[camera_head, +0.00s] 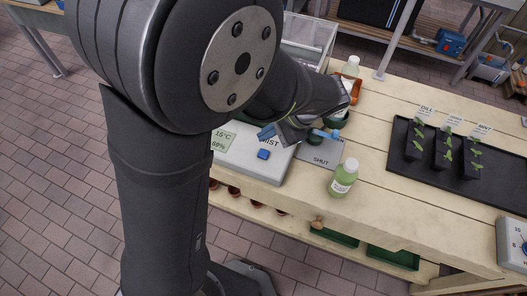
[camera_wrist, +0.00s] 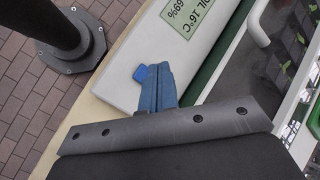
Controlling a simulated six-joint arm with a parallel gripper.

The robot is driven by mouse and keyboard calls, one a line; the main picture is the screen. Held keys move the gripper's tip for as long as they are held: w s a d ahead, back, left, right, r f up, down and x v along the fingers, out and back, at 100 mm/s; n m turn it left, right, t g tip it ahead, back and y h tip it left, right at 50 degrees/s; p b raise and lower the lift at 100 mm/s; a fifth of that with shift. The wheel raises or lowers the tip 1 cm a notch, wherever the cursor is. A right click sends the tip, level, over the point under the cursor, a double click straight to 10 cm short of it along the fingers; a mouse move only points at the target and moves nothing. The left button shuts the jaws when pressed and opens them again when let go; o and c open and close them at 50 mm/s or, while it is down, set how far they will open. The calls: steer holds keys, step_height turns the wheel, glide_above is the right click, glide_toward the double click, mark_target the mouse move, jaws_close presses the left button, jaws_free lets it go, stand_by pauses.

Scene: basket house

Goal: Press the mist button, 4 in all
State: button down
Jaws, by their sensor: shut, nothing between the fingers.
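The mist button is a small blue square (camera_head: 263,154) on a pale control box (camera_head: 280,168) marked MIST, at the near left edge of the bench. My gripper (camera_head: 266,132) is shut and empty, with its blue fingertips just behind the button in the head view. In the wrist view the closed fingers (camera_wrist: 154,86) point at the button (camera_wrist: 141,73), which shows just past their tips. Whether they touch it, or whether the button is pressed in, I cannot tell.
A green display (camera_head: 222,140) is on the box's left. A plate marked SHUT with a blue handle (camera_head: 325,134) lies right of the box. A green bottle (camera_head: 343,178) stands close by. A black tray (camera_head: 400,165) of labelled seedlings is further right.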

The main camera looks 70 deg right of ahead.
mark_target(266, 153)
stand_by(0.7)
step_height(266, 153, up, 4)
steer(key=shift+f, duration=0.1)
steer(key=shift+f, duration=0.15)
steer(key=shift+f, duration=4.3)
steer(key=shift+f, duration=0.1)
steer(key=shift+f, duration=0.3)
